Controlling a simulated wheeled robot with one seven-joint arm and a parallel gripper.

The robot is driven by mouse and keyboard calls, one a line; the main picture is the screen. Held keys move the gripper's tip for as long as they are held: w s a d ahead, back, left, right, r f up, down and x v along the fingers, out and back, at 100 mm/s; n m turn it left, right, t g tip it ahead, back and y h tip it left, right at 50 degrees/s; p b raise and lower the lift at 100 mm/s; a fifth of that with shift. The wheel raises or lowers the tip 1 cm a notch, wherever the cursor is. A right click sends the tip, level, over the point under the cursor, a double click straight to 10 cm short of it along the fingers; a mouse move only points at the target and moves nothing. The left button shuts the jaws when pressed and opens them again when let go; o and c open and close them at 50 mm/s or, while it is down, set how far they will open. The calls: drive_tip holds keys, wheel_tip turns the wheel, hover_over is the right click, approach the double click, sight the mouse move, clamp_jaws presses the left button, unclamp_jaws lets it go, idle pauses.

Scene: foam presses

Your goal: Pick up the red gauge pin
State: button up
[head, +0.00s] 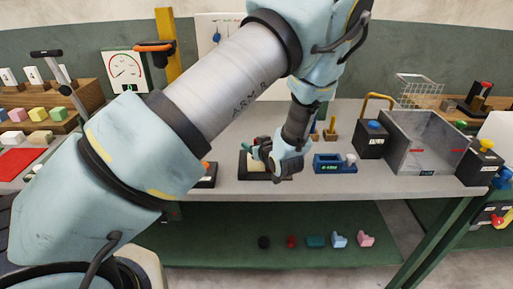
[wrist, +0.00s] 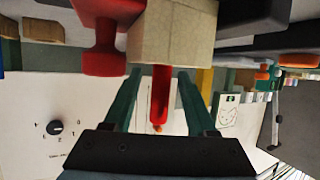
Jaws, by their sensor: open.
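The red gauge pin (wrist: 158,92) shows in the wrist view as a slim red rod with a small orange-tan end. It sticks out from the edge of a cream foam block (wrist: 178,38). My gripper (wrist: 157,82) is open, with one green finger on each side of the pin and a visible gap on both sides. In the head view my gripper (head: 275,152) is low over the table, at the cream block (head: 257,163) on a dark press base. My gripper and wrist hide the pin there.
A red press part (wrist: 104,45) stands close beside the block in the wrist view. On the table (head: 330,186), a blue fixture (head: 333,167) with a pale knob stands just right of my gripper. A grey open bin (head: 410,150) is farther right. The table front is clear.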

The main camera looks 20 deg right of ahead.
drive_tip(key=shift+w+f, duration=0.15)
drive_tip(key=shift+w, duration=0.1)
drive_tip(key=shift+c, duration=0.3)
clamp_jaws()
